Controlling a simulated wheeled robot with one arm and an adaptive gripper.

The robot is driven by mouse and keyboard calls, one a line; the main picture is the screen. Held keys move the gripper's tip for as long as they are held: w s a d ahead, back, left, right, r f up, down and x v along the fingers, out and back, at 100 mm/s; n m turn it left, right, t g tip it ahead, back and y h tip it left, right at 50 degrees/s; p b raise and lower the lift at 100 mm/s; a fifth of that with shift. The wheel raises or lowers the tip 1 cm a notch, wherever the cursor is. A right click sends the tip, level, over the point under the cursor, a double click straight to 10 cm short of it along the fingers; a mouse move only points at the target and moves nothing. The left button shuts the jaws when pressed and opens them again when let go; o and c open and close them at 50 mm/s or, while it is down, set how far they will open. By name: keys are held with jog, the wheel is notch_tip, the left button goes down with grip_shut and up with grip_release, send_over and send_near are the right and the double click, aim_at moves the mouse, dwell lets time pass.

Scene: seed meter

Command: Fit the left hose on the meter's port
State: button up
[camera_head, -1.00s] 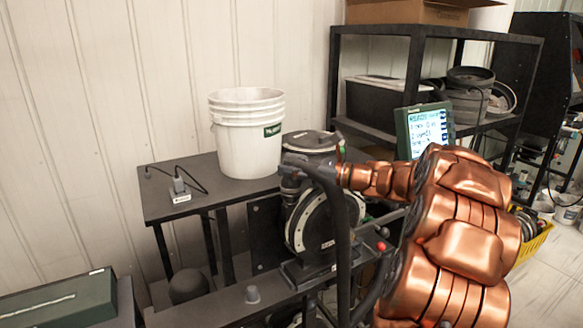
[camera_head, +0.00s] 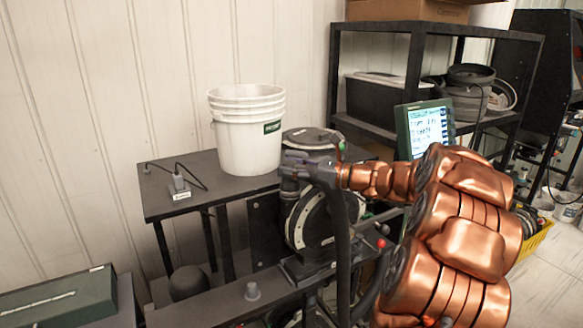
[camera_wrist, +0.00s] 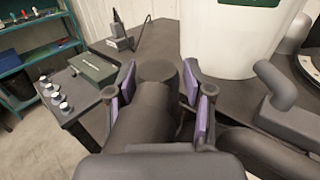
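The seed meter (camera_head: 306,222) is a dark round housing with a pale ring, mounted below the bucket. My gripper (camera_wrist: 160,97) has purple-padded fingers, spread to either side of a dark hose (camera_wrist: 141,122). The pads' inner faces show, with a gap at the right finger, so it looks open around the hose. In the head view my gripper (camera_head: 305,168) is at the meter's upper front, and the hose (camera_head: 343,245) hangs down from there. A grey elbow pipe (camera_wrist: 287,98) stands right of my gripper in the wrist view.
A white bucket (camera_head: 247,135) stands on the dark table (camera_head: 165,203) behind the meter. A lit screen (camera_head: 428,128) is close behind my arm. A green case (camera_head: 58,300) lies at lower left. A dark shelf (camera_head: 420,35) stands at the back right.

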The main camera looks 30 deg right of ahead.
jog(key=shift+o, duration=1.4)
jog(key=shift+s, duration=0.1)
jog(key=v, duration=1.1)
jog(key=shift+s+d, duration=0.25)
jog(key=shift+s, duration=0.1)
jog(key=shift+s, duration=0.1)
